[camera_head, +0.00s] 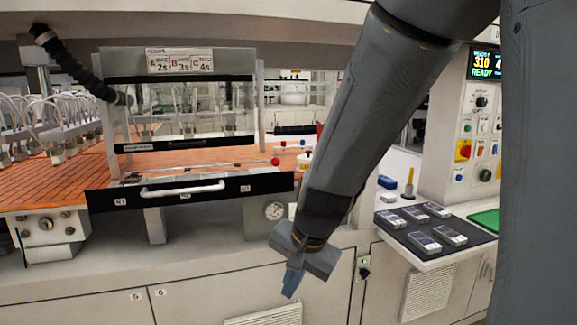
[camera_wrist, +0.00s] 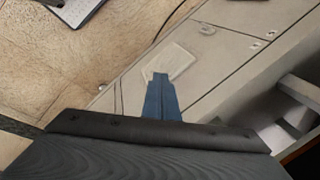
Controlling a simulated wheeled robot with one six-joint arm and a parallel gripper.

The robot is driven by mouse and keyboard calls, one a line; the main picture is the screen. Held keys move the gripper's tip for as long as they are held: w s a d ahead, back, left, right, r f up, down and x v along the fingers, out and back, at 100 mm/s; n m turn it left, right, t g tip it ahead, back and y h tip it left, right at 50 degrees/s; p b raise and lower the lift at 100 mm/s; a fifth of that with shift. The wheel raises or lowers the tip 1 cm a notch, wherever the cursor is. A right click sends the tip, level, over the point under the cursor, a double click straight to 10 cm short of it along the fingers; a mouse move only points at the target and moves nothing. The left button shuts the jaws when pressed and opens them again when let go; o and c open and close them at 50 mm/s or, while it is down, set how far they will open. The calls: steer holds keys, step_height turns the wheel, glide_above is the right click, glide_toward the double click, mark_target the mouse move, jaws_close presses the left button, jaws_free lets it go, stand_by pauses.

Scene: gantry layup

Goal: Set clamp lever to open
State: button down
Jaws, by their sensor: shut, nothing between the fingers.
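A thin rod with a red ball knob (camera_head: 275,161) lies above the black-fronted drawer in the head view; it may be the clamp lever, but I cannot tell for sure. My gripper (camera_head: 290,286) hangs below and to the right of it, in front of the cabinet, pointing down. Its blue fingers are together and empty, also in the wrist view (camera_wrist: 160,92).
A black drawer front (camera_head: 105,200) with a white handle (camera_head: 183,190) juts out under a clear guard. A dark tray (camera_head: 398,237) holds several grey devices at right. A control panel (camera_head: 484,135) reads READY. The floor (camera_wrist: 75,50) is open at left in the wrist view.

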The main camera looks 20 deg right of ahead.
steer(key=w+d+r+m+t+h+p, duration=0.1)
steer(key=w+d+r+m+t+p, duration=0.2)
steer(key=w+r+m, duration=0.8)
steer(key=w+d+r+m+t, duration=0.2)
steer(key=w+r+m+t, duration=0.4)
steer(key=r+m, duration=0.9)
steer(key=shift+m+g, duration=0.7)
steer(key=shift+m, duration=0.2)
steer(key=b+x, duration=0.1)
steer(key=x, duration=0.3)
steer(key=f+b+x, duration=0.1)
steer(key=x, duration=0.2)
steer(key=s+b+x, duration=0.1)
steer(key=x, duration=0.3)
steer(key=shift+w+d+f+b, duration=0.1)
steer(key=shift+w+f+b, duration=0.2)
steer(key=shift+f+b, duration=0.1)
steer(key=shift+r, duration=0.2)
